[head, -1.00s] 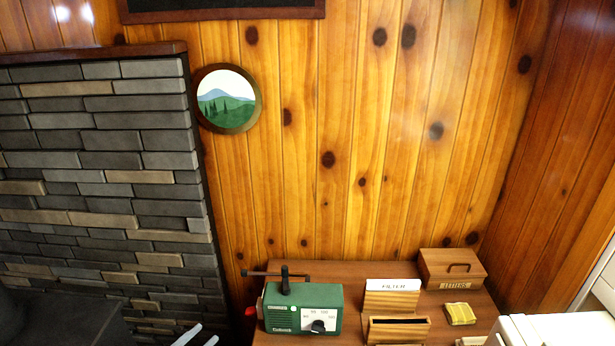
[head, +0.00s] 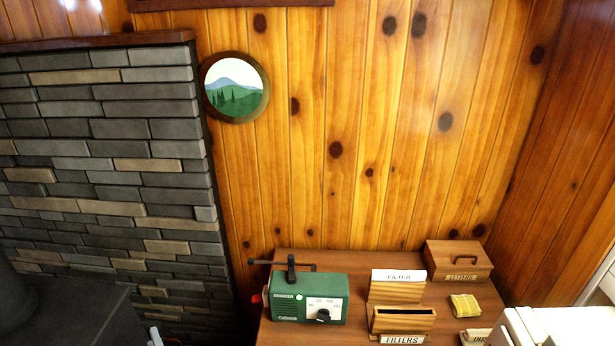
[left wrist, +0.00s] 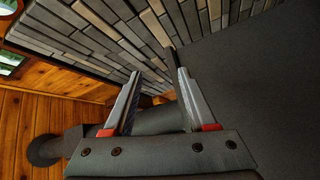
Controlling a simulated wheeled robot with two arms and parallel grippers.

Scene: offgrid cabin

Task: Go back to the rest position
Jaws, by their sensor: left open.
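My left gripper (head: 154,335) barely shows at the bottom edge of the head view, left of the desk. In the left wrist view my left gripper (left wrist: 160,72) is open, with two pale grey fingers apart and nothing seen between them. A dark rounded shape lies behind the fingers there, and grey stone fills the background.
A wooden desk (head: 375,262) carries a green radio (head: 308,297), a wooden filter box (head: 402,319), a lidded letters box (head: 458,263) and a yellow packet (head: 464,305). A stone wall (head: 100,150) rises at left, above a dark surface (head: 70,310). A round picture (head: 236,88) hangs on the planks.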

